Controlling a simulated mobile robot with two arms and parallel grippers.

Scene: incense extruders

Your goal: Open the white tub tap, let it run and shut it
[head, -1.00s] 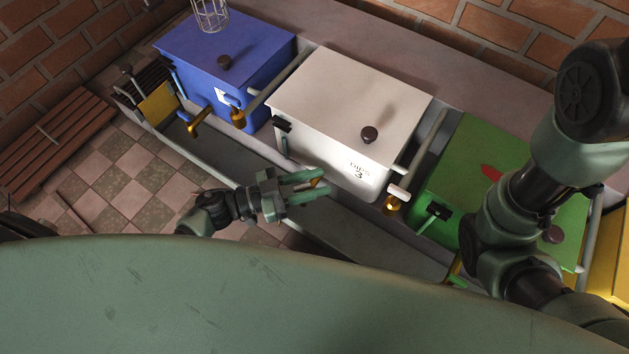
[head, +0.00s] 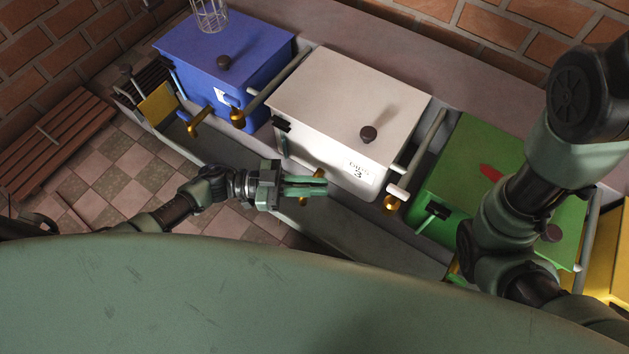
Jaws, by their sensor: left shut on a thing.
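The white tub (head: 345,105) stands in the middle of the row, with a dark round knob (head: 368,134) on its lid and a marking on its front. Its brass tap (head: 318,173) is at the lower front. My left gripper (head: 322,187) lies across the tap with its fingers close together, shut on the tap. Brass shows above and below the fingers; the part between them is hidden. I cannot see any flow from the tap. My right arm crosses the right side, but its gripper is not in view.
The green tub (head: 470,175) stands right, partly behind my right arm. A grey trough (head: 365,235) runs along the front. A wooden slatted rack (head: 60,140) lies on the tiled floor at left.

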